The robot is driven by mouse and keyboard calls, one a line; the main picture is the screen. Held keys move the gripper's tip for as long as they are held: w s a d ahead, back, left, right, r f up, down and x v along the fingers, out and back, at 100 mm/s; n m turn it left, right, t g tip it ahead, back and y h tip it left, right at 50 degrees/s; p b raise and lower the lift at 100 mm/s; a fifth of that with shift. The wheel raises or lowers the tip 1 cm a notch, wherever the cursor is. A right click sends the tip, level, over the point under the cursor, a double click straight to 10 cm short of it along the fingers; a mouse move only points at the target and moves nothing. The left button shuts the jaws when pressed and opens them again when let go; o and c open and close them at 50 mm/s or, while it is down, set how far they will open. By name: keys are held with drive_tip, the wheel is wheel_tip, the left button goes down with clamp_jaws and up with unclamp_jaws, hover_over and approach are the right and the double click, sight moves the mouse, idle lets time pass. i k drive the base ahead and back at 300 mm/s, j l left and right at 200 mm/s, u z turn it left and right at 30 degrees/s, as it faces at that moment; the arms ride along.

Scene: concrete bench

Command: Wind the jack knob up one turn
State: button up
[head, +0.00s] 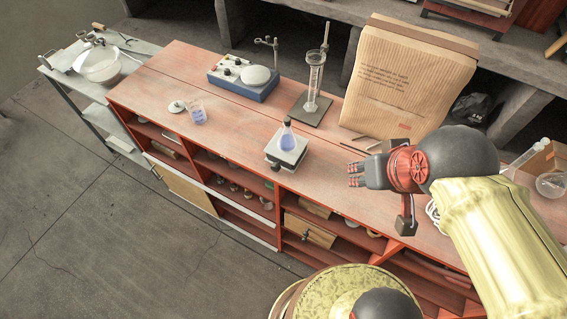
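The lab jack (284,158) is a small, low stand with a pale top plate, near the front edge of the red bench. A flask (288,138) of blue liquid stands upright on it. A small dark spot low on the jack's front may be its knob (275,167), too small to make out clearly. My gripper (355,175) is to the right of the jack, pointing left, apart from it. Its fingers are small in this view, and I cannot tell how far apart they are. I see nothing held in it.
A stirrer hotplate (243,82), a cylinder on a stand (313,80) and a large paper sack (410,80) stand behind. A small beaker (197,113) and a white lid-like piece (177,106) are at left. Bench top between jack and gripper looks clear.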

sight(275, 167)
drive_tip(key=j+z, duration=0.25)
drive_tip(key=z, duration=0.2)
drive_tip(key=j+z, duration=0.6)
drive_tip(key=z, duration=0.25)
drive_tip(key=k+j+z, duration=0.1)
drive_tip(key=j, duration=0.35)
drive_tip(key=k+j, duration=0.1)
drive_tip(key=j, duration=0.35)
drive_tip(key=k+j+z, duration=0.15)
drive_tip(key=j, duration=0.75)
drive_tip(key=k+j+z, duration=0.15)
drive_tip(key=j, duration=0.25)
drive_tip(key=k+j, duration=0.2)
drive_tip(key=j, duration=0.2)
drive_tip(key=z, duration=0.05)
